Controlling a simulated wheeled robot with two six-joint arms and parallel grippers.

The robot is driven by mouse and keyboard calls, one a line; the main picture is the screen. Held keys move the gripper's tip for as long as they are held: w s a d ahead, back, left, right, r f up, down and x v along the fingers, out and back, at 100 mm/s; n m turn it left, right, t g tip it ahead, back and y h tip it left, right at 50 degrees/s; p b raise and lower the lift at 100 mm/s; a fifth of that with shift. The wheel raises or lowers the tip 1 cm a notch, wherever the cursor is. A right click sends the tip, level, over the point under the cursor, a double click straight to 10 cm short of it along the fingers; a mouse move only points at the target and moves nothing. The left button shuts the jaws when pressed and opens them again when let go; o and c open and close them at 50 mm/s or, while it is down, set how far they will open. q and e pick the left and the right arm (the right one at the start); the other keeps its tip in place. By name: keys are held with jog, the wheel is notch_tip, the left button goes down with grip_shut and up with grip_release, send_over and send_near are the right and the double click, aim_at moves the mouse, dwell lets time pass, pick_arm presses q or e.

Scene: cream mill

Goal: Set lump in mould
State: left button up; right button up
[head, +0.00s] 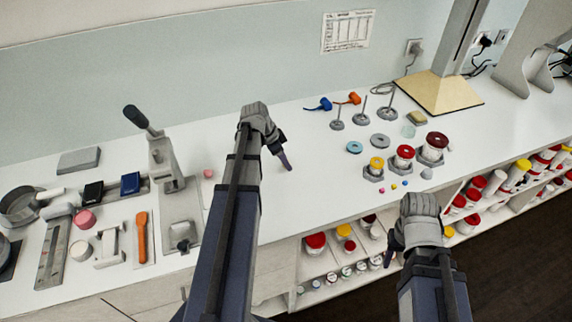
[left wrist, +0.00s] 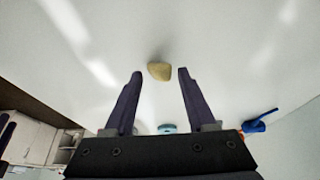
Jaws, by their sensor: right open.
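A yellowish lump (left wrist: 159,71) lies on the white bench in the left wrist view, just beyond and between my fingertips. It is not visible in the head view, where my left arm may hide it. My left gripper (head: 287,163) is open and empty above the bench; its two fingers (left wrist: 160,74) are spread apart, not touching the lump. My right gripper (head: 390,258) hangs in front of the bench edge, away from the lump.
Jars on grey stands (head: 431,152), rings (head: 380,141) and blue (head: 320,104) and orange (head: 350,98) tools stand at the right. A small pink piece (head: 208,173) lies by the press. An orange-handled tool (head: 142,240) lies left. The bench middle is clear.

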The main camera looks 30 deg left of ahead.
pick_arm(q)
grip_shut()
dwell(0.3)
notch_tip(320, 180, up, 7)
jog(key=p, duration=0.7)
jog(key=shift+r, duration=0.25)
jog(key=shift+w+d+p, duration=0.1)
jog(key=shift+d+p, duration=0.05)
jog(key=shift+p, duration=0.15)
